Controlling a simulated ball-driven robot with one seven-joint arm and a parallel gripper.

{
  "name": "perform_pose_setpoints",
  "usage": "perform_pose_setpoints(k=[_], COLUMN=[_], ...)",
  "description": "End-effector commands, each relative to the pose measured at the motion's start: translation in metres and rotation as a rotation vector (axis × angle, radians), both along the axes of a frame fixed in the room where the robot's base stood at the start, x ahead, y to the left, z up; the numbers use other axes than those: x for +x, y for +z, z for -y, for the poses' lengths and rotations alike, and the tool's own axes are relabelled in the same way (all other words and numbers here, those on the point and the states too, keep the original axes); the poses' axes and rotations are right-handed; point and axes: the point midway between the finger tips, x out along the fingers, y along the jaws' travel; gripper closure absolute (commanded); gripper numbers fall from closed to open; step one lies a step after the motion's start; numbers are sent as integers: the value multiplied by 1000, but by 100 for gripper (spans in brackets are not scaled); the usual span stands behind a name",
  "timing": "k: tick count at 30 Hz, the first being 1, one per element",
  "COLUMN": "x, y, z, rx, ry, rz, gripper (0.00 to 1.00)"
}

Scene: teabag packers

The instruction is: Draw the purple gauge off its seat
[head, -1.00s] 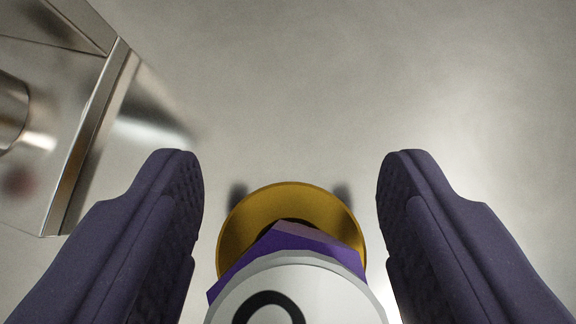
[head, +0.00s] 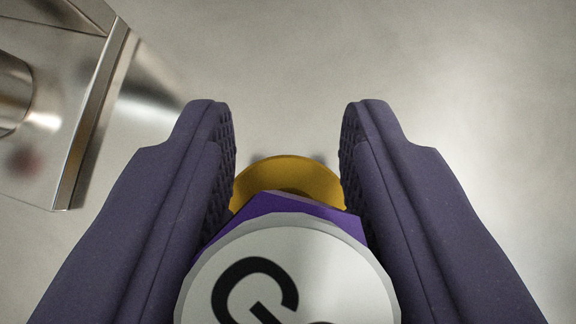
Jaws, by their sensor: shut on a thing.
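The purple gauge (head: 290,206) is at the bottom centre of the head view, with a pale round top (head: 330,270) carrying dark lettering that is cut off by the lower edge. Behind it shows a yellow-gold round seat (head: 290,172), partly hidden by the gauge and the fingers. My gripper (head: 288,125) has a dark purple padded finger on each side of the gauge and is shut on it. The fingertips reach past the gauge, above the seat's far edge in the picture. Whether the gauge still touches the seat I cannot tell.
A shiny metal box-like fixture (head: 60,105) with a rounded metal part stands at the upper left. The grey metal surface (head: 450,80) is clear at the top and right.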

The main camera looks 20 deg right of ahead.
Motion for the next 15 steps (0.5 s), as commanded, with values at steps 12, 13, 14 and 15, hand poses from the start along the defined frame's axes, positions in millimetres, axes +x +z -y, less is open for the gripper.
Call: perform_pose_setpoints(k=[12, 13, 14, 15], x=[-60, -69, -77, -89], y=[31, 32, 33, 34], z=[-18, -20, -22, -26], rx=[2, 1, 2, 2], ry=[-1, -1, -2, -1], rz=[-4, -3, -3, -3], gripper=[100, 100, 100, 100])
